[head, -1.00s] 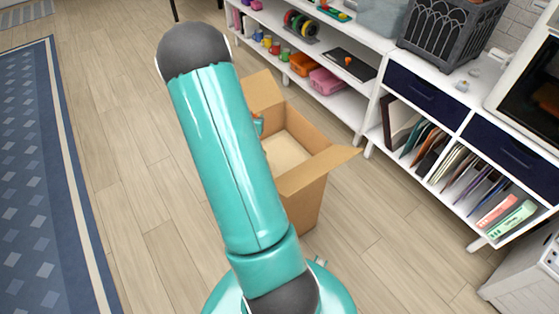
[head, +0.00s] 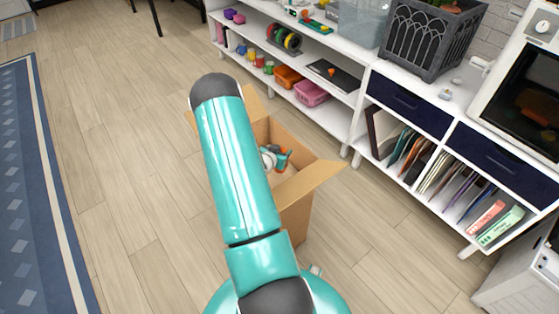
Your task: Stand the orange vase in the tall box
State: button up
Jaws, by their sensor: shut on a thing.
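The tall box (head: 296,209) is an open cardboard carton on the wooden floor, with its flaps folded outward. My arm passes in front of its left side and hides part of it. My gripper (head: 282,160) shows past the arm, over the box opening and within its outline. It is shut on the orange vase (head: 288,153). Only a small orange part of the vase shows. I cannot tell its tilt or whether it touches the box floor.
A white shelf unit (head: 358,88) with bins, folders and dark blue drawers stands behind and to the right of the box. A blue patterned rug (head: 30,200) lies at the left. Wooden floor between rug and box is clear.

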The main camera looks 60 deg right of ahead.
jog(key=shift+f, duration=2.15)
jog(key=shift+f, duration=0.1)
jog(key=o, duration=1.2)
jog(key=v, duration=0.7)
jog(key=shift+a+r, duration=0.2)
